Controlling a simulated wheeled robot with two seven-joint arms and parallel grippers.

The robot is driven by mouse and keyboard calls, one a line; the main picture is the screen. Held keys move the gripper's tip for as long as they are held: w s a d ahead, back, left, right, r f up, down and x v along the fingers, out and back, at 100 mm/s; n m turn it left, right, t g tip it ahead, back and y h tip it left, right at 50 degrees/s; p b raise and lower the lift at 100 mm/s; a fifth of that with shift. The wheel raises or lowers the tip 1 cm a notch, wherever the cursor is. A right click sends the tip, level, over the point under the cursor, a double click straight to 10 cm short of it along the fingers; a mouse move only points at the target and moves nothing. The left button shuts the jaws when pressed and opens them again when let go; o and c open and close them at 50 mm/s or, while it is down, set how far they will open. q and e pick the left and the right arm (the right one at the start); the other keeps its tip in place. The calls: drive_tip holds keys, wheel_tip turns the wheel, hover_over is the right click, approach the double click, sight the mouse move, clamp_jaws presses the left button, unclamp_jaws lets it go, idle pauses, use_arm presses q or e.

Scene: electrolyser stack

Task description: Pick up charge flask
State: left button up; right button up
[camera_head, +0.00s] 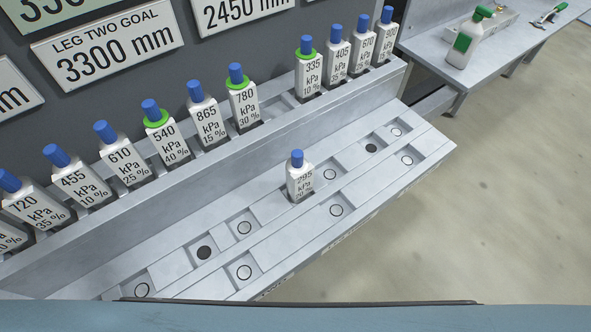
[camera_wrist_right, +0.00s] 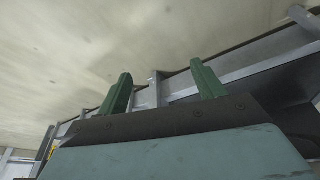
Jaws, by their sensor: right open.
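Several white flasks with blue caps and kPa and percent labels stand in a row on the upper shelf (camera_head: 95,218), such as the 610 kPa flask (camera_head: 123,163). Green rings sit around the necks of the 540 (camera_head: 168,137), 780 (camera_head: 243,103) and 335 (camera_head: 308,74) flasks. One flask marked 295 kPa (camera_head: 300,182) stands upright in a recess of the lower tray (camera_head: 200,282). Which one is the charge flask I cannot tell. My right gripper (camera_wrist_right: 160,82) shows its two green fingers apart and empty, away from any flask. My left gripper is not in view.
The lower tray's other visible recesses are empty, with ringed or dark round marks. A side bench (camera_head: 505,50) at the back right holds a white and green bottle (camera_head: 466,46) and a small tool (camera_head: 549,16). Signs such as 3300 mm (camera_head: 110,50) are behind the shelf. Floor at right is clear.

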sight(298, 179)
drive_tip(key=w+a+r+t+p, duration=0.15)
drive_tip(key=w+r, duration=0.25)
drive_tip(key=r, duration=0.7)
drive_tip(key=w+a+r+t+p, duration=0.1)
drive_tip(key=w+a+r+t, duration=0.2)
drive_tip(key=r, duration=0.8)
drive_tip(key=w+a+r+p, duration=0.2)
drive_tip(key=w+r, duration=0.3)
drive_tip(key=r, duration=0.7)
drive_tip(key=w+a+r+n+t+y, duration=0.2)
drive_tip(key=a+r+t+y, duration=0.25)
drive_tip(key=a, duration=0.55)
drive_tip(key=x, duration=0.6)
drive_tip(key=shift+w+a+r, duration=0.15)
drive_tip(key=shift+a+r, duration=0.2)
drive_tip(key=x, duration=0.5)
drive_tip(key=shift+w+d+r, duration=0.25)
drive_tip(key=shift+w, duration=0.05)
drive_tip(key=shift+w+a+f, duration=0.2)
drive_tip(key=shift+w+f, duration=0.05)
drive_tip(key=shift+w, duration=0.2)
drive_tip(key=shift+c, duration=0.5)
